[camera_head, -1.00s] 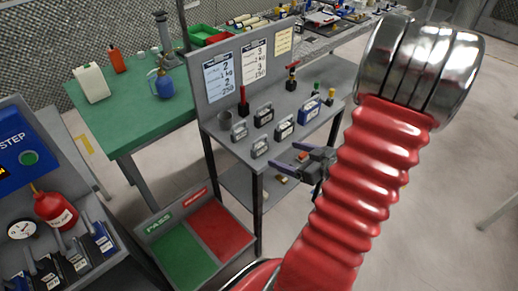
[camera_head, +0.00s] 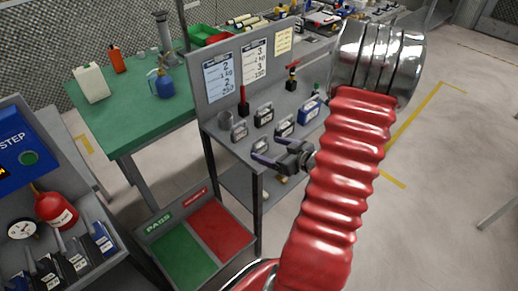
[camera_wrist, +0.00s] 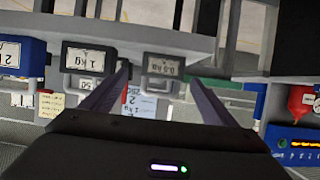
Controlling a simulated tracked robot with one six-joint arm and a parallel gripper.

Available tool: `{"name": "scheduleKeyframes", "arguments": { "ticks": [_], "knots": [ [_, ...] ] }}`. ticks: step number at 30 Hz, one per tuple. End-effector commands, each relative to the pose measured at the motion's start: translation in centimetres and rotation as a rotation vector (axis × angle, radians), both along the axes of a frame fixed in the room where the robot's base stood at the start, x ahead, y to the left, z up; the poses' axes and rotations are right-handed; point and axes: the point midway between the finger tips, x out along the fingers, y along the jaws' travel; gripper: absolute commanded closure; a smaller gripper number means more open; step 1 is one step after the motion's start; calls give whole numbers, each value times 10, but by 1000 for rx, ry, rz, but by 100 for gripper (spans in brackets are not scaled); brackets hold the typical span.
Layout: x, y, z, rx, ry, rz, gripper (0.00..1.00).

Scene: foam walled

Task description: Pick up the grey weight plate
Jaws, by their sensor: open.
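In the wrist view, which is upside down, a grey block weight marked 0.5 kg (camera_wrist: 162,68) stands between the two fingers of my gripper (camera_wrist: 158,76), near their tips. I see no clear contact. A dark weight marked 1 kg (camera_wrist: 88,57) is just left of the left finger. In the head view, my gripper (camera_head: 266,150) is open at the front edge of the grey stand (camera_head: 232,152). It hides the front weight there. Another grey handled weight (camera_head: 240,131) stands behind it to the left, with dark weights (camera_head: 264,115) (camera_head: 285,126) beyond.
A blue weight (camera_head: 309,109) stands at the right of the stand's top, and a tool with a red handle (camera_head: 243,100) at the back. A sign panel (camera_head: 245,66) rises behind. The green and red PASS tray (camera_head: 185,255) lies below. Open floor (camera_head: 440,150) is at the right.

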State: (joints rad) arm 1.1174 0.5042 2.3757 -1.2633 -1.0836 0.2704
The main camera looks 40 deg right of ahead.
Motion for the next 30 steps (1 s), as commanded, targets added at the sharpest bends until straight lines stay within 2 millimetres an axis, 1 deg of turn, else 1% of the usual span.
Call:
{"name": "scheduleKeyframes", "arguments": {
  "ticks": [8,11,16,21,24,30],
  "knots": [
    [2,0,-1,0,0,0,20],
    [8,1,-4,0,-1,1,20],
    [26,6,-12,1,0,3,20],
    [43,5,-19,0,0,0,20],
    [47,5,-21,0,0,-1,20],
    [47,5,-21,-1,0,-2,20]
  ]
}}
